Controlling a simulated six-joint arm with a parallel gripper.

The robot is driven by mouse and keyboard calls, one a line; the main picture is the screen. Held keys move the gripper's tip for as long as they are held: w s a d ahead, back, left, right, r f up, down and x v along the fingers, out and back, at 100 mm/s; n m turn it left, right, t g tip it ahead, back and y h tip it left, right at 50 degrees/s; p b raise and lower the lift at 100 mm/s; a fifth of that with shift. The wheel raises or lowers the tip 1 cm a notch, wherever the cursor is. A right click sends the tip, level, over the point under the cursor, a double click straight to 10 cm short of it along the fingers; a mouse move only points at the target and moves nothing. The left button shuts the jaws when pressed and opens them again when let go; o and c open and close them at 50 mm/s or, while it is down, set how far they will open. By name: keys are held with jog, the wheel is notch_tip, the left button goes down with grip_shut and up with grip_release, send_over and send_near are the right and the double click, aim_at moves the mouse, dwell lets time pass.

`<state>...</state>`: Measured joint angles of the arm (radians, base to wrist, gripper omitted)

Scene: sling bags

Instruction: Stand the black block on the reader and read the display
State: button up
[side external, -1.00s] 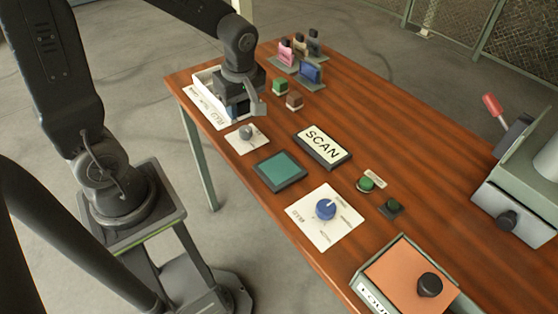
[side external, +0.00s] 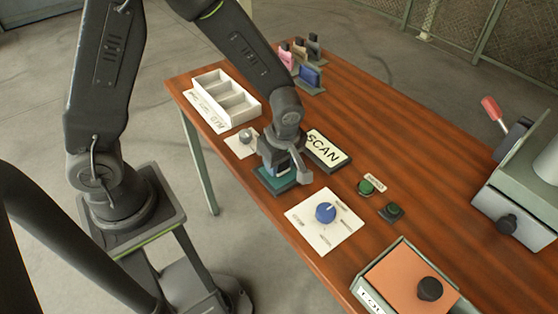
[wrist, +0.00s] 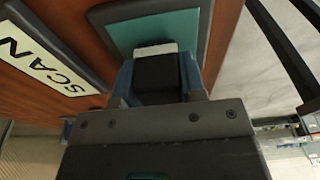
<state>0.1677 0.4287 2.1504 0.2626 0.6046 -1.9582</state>
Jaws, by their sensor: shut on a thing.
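A black block (wrist: 157,76) with a pale grey end is between my gripper's (wrist: 158,72) blue-grey fingers in the wrist view. My gripper is shut on it. In the side view my gripper (side external: 279,172) is low over the flat teal pad (side external: 287,186) with a dark frame, which looks like the reader. The pad also fills the area beyond the block in the wrist view (wrist: 128,32). I cannot tell whether the block touches it. A dark-framed SCAN panel (side external: 327,150) lies beside the pad; I see no other readout on it.
A white three-compartment tray (side external: 208,80) stands at the far left edge. A blue dial (side external: 325,212) on a white card, green buttons (side external: 366,186) and an orange-topped box (side external: 405,275) lie toward the near end. Several small bags (side external: 309,75) stand at the back.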

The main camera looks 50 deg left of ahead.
jog(key=shift+f, duration=0.3)
jog(key=o, duration=0.9)
jog(key=shift+r, duration=0.1)
jog(key=r, duration=0.4)
jog(key=d+r, duration=0.1)
jog(key=r, duration=0.7)
jog(key=shift+d+r, duration=0.1)
jog(key=shift+d, duration=0.25)
jog(key=s+a+r+m+t+h, duration=0.1)
jog(key=s+a+r+m+t, duration=0.1)
jog(key=s+r+m, duration=0.3)
jog(key=s+a+r+m+t, duration=0.2)
jog(key=s+r+m, duration=0.3)
jog(key=m, duration=0.8)
jog(key=shift+s+a+r+t+h, duration=0.35)
jog(key=shift+s+t, duration=0.45)
jog(key=shift+s, duration=0.55)
